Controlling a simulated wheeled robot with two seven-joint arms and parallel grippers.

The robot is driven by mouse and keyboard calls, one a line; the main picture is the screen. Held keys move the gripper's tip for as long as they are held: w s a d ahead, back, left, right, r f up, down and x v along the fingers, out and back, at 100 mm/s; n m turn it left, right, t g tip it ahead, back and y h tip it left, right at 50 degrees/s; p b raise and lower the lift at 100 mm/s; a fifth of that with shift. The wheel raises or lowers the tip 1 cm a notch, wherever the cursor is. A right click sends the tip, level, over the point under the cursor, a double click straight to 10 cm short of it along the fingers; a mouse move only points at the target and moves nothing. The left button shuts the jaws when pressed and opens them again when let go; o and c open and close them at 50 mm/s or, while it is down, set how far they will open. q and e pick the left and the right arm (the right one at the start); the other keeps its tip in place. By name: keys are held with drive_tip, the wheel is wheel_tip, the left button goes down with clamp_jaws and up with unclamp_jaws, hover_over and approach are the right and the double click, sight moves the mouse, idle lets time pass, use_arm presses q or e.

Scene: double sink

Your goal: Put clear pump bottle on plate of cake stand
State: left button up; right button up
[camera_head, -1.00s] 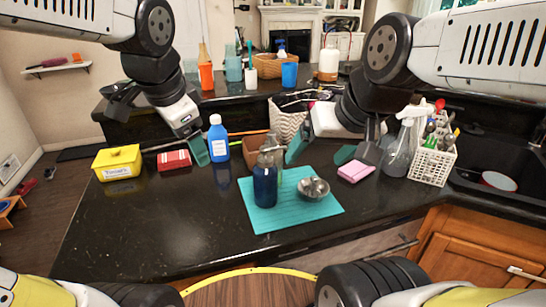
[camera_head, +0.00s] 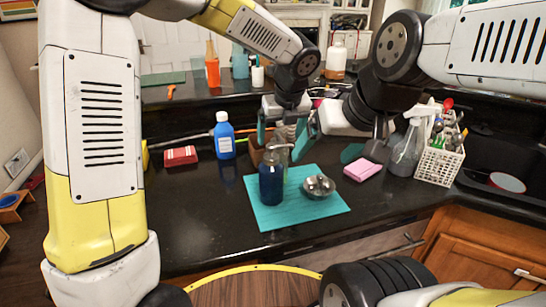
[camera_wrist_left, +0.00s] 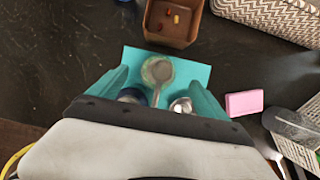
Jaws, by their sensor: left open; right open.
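The clear pump bottle (camera_head: 285,156) stands upright at the back of the teal mat (camera_head: 325,212), partly hidden by a dark blue bottle (camera_head: 271,184). A small silver dish (camera_head: 319,187) sits on the mat to its right; I cannot tell whether it is the cake stand. My left gripper (camera_head: 282,130) is open above and behind the clear bottle. In the left wrist view the bottle's pump top (camera_wrist_left: 159,71) shows between the open teal fingers (camera_wrist_left: 160,88). My right gripper (camera_head: 329,148) is open and empty, behind the silver dish.
A brown box (camera_head: 256,152) stands just behind the bottles. A pink sponge (camera_head: 362,169), a spray bottle (camera_head: 407,148) and a white utensil basket (camera_head: 438,165) are to the right. A blue bottle with white cap (camera_head: 224,138) and a red box (camera_head: 180,156) are left. The front-left counter is clear.

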sight(278, 140)
use_arm(q)
drive_tip(key=x, duration=0.4)
drive_tip(key=shift+w+a+f, duration=0.1)
drive_tip(key=shift+w+f, duration=0.15)
drive_tip(key=shift+f, duration=0.05)
clamp_jaws()
